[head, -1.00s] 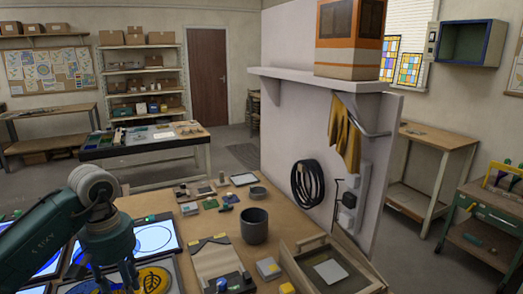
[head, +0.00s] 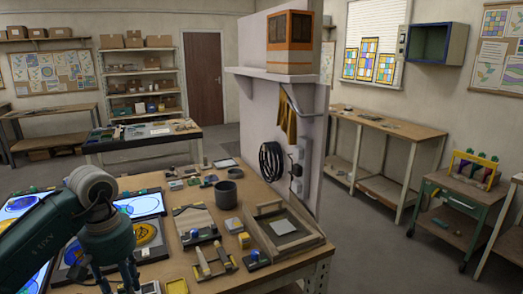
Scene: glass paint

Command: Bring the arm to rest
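My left arm comes in from the left, bent at a grey joint, with its gripper (head: 117,278) pointing down over the left part of the wooden workbench (head: 180,262). The finger bases look apart, but the tips are cut off by the lower edge of the picture, so I cannot tell open from shut. No held object is visible. A glass panel with a yellow leaf design (head: 148,232) lies just behind and right of the gripper. My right gripper is not in view.
Lit panels with blue outlines (head: 140,204) lie around the arm. A dark grey cup (head: 226,194), a wooden tray (head: 257,228) and small tools stand to the right. A partition with a shelf (head: 270,76) rises behind the bench. The floor at right (head: 385,262) is clear.

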